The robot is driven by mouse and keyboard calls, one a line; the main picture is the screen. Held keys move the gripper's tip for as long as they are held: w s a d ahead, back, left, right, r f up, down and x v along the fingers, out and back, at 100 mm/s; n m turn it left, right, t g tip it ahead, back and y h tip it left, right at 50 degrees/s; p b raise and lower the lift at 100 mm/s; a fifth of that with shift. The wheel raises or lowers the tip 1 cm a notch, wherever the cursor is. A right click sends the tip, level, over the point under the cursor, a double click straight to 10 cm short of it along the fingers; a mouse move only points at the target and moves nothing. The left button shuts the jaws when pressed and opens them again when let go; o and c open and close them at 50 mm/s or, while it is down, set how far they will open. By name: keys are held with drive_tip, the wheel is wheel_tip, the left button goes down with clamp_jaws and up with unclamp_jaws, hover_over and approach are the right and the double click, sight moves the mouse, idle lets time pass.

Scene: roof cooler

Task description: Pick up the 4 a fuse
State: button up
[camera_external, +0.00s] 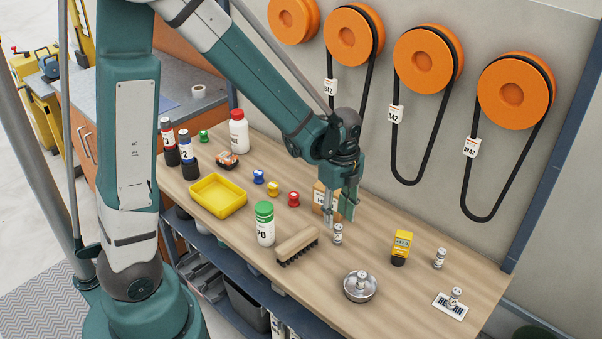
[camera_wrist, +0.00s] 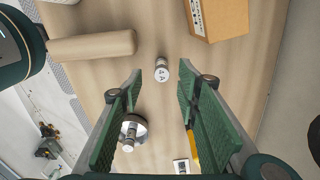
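The 4 A fuse (camera_wrist: 161,70) is a small silver and white cylinder marked "4A". In the wrist view it shows between and just beyond my fingertips. In the external view a small fuse (camera_external: 338,234) stands upright on the bench just below my gripper (camera_external: 339,214), and it looks like the same one. My gripper is open and points down, with wide space between its green-padded fingers. Nothing is held. I cannot tell the exact height of the fingertips above the fuse. Similar fuses stand at the right (camera_external: 439,258), on a round metal dish (camera_external: 358,294) and on a white card (camera_external: 441,304).
A cardboard box (camera_external: 320,199) stands close behind my gripper, and a wooden brush (camera_external: 297,243) lies to its left. A green-capped bottle (camera_external: 265,228) and a yellow tray (camera_external: 218,211) are farther left. A yellow device (camera_external: 401,246) stands to the right. The bench between fuse and dish is clear.

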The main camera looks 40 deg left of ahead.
sight(338, 226)
drive_tip(key=shift+f, duration=0.5)
drive_tip(key=shift+f, duration=0.15)
drive_tip(key=shift+w+d+f+b, duration=0.1)
drive_tip(key=shift+f+b, duration=0.05)
drive_tip(key=shift+f, duration=1.1)
drive_tip(key=shift+d+f+b, duration=0.1)
drive_tip(key=shift+f+b, duration=0.05)
drive_tip(key=shift+f, duration=1.05)
drive_tip(key=c, duration=1)
